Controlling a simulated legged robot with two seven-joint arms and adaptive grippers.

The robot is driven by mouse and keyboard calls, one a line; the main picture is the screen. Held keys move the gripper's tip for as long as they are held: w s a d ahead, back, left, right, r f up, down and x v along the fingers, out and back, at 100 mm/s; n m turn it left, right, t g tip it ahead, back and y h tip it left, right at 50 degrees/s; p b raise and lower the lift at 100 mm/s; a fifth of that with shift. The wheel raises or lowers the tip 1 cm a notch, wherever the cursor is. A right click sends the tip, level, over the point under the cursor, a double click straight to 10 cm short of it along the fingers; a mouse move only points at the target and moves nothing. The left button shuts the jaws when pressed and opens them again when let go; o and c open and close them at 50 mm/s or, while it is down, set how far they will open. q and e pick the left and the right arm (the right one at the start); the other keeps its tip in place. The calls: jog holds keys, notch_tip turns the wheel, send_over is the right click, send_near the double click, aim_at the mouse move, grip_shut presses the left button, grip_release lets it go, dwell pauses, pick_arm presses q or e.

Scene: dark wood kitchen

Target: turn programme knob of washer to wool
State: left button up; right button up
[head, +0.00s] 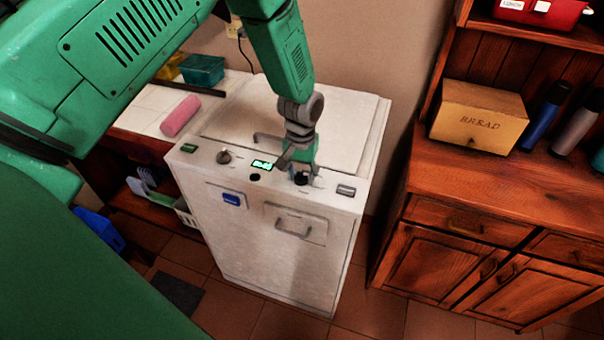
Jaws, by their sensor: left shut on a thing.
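The white washer (270,235) stands in the middle of the head view, with its control panel along the front edge of its top. My left gripper (299,172) reaches down from above and is shut on a dark knob (301,179) on the right part of the panel. The fingers partly hide this knob, and its pointer and markings are too small to read. My right gripper is out of the picture.
A pink roll (180,116) and a teal box (202,70) are on the counter at left. A wooden cabinet (500,180) with a bread box (478,118) and bottles stands at right. A blue bin (99,229) is on the left.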

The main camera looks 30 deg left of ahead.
pick_arm(q)
jog(key=m, duration=0.6)
jog(key=shift+w+a+r+m, duration=0.1)
jog(key=shift+w+r+m, duration=0.1)
jog(key=shift+w+m, duration=0.15)
jog(key=m, duration=0.6)
jog(key=shift+p, duration=0.35)
jog(key=o, duration=1.1)
jog(key=shift+o, duration=0.3)
jog(key=shift+f, duration=0.15)
